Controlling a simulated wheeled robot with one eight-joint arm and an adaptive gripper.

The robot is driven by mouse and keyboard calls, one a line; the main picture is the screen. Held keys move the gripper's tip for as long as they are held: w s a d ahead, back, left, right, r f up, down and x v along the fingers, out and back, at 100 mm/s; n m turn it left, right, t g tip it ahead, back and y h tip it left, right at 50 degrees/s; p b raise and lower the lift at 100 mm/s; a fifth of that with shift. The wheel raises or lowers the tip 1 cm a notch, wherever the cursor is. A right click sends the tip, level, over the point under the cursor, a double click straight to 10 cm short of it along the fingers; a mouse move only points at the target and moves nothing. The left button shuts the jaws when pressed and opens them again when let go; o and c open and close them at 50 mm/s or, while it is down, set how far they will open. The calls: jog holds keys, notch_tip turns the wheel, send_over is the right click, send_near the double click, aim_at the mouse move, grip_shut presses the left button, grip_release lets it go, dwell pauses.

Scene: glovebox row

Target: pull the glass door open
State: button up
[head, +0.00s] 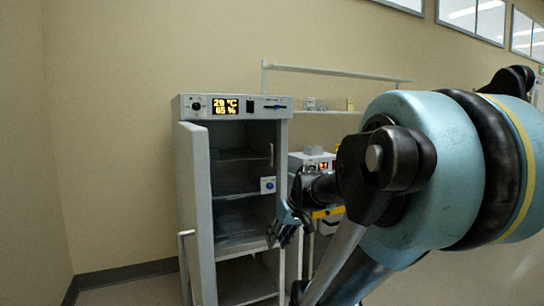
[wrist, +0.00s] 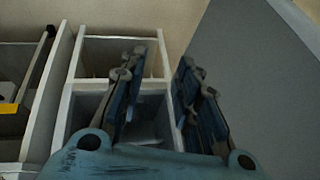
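The grey cabinet (head: 284,106) stands with its opaque outer door (head: 196,215) swung open to the left. Across its front I make out a small vertical handle (head: 271,155) and a latch box with a blue knob (head: 268,185) at the right side, which seem to belong to the glass door. The pane itself is too clear to tell whether it is ajar. My gripper (head: 283,230) is below the latch box, in front of the opening's right side. In the wrist view my gripper (wrist: 160,68) has its fingers apart with nothing between them; shelves show beyond.
A long bar handle (head: 186,264) is on the outer door, whose large grey panel (wrist: 245,85) fills the right of the wrist view. A smaller instrument (head: 312,160) with a display stands right of the cabinet, partly behind my arm. A wall shelf (head: 335,112) hangs above.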

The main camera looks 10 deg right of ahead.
jog(key=w+r+n+t+y, duration=0.15)
jog(key=w+r, duration=0.25)
jog(key=w, duration=0.4)
jog(key=w+d+r+t+y, duration=0.1)
jog(key=w+r+t+y, duration=0.1)
jog(key=w+r, duration=0.45)
jog(key=w+r+n+t+y, duration=0.1)
jog(key=w+r+t, duration=0.15)
jog(key=w, duration=0.75)
jog(key=w+d+r+t, duration=0.1)
jog(key=w+d+r, duration=0.2)
jog(key=w, duration=0.3)
jog(key=w+d+r+t, duration=0.1)
jog(key=w+d+r, duration=0.15)
jog(key=w, duration=0.25)
jog(key=t, duration=0.4)
send_near(274, 150)
jog(key=shift+n+y, duration=0.25)
jog(key=w+a, duration=0.2)
jog(key=a, duration=0.1)
jog(key=w+a, duration=0.1)
jog(key=a, duration=0.1)
jog(key=shift+w+a+r, duration=0.1)
jog(key=shift+a+r, duration=0.05)
jog(key=shift+r, duration=0.25)
grip_shut()
